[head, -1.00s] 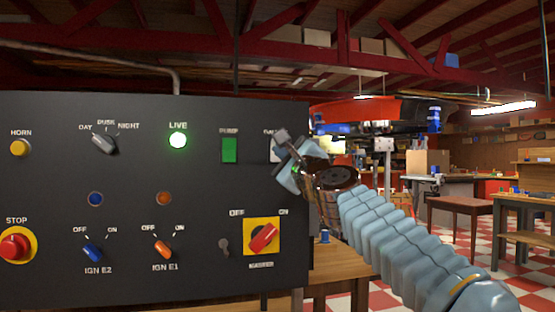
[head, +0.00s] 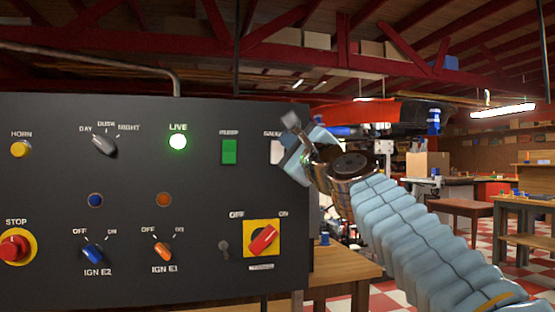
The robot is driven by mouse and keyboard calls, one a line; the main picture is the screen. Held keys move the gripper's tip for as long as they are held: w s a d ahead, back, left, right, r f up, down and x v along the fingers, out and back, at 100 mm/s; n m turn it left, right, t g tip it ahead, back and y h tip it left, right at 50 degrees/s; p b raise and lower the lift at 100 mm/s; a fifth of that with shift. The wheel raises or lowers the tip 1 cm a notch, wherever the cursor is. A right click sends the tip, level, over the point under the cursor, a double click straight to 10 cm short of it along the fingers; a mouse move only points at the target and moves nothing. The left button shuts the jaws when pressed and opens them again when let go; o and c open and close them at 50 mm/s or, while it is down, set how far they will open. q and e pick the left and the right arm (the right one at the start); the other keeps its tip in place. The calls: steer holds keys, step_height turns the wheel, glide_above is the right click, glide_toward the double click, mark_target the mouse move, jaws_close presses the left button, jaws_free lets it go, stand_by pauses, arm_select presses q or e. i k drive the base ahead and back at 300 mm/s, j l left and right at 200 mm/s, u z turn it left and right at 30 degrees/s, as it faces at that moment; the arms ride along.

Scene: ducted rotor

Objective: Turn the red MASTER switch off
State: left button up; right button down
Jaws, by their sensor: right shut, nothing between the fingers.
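The red MASTER switch (head: 262,239) is a rotary handle on a yellow square plate, low at the right end of the dark control panel (head: 130,180). Its handle slants up to the right, toward the ON mark; the OFF mark is at its upper left. My right gripper (head: 289,142) is shut and empty, above and to the right of the switch, by the panel's upper right edge. It partly covers a white switch there. My right gripper is clear of the MASTER switch. My left gripper is out of view.
The panel also carries a green lit LIVE lamp (head: 178,142), a green pump switch (head: 229,151), the orange IGN E1 knob (head: 163,251), the blue IGN E2 knob (head: 93,253) and a red STOP button (head: 14,247).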

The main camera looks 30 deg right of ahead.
mark_target(261, 238)
steer(key=k+l, duration=0.8)
